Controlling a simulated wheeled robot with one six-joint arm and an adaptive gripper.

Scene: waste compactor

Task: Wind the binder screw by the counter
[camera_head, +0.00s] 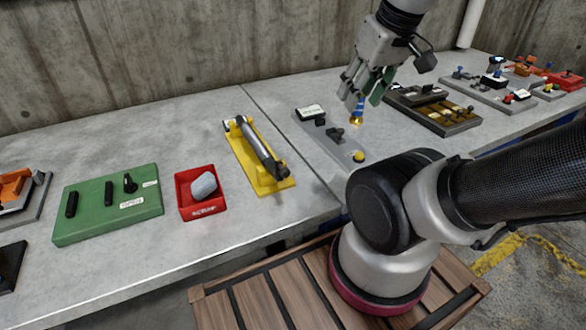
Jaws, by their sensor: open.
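A grey plate (318,128) lies on the bench and carries a small black box with a pale face (311,112), which looks like the counter. Dark fittings (336,133) sit mid-plate, and a yellow knob (358,157) is at its near end. A slim upright piece, blue above and gold below (357,112), shows just under my gripper (362,98). It may be the binder screw, but I cannot tell. My gripper is open and points down from the upper right. I cannot tell whether its fingers touch this piece.
Left of the plate is a yellow fixture with a dark cylinder (258,153), then a red tray with a grey lump (181,192) and a green board (85,222). A brown slotted board (452,127) stands close on the right. Concrete wall is behind.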

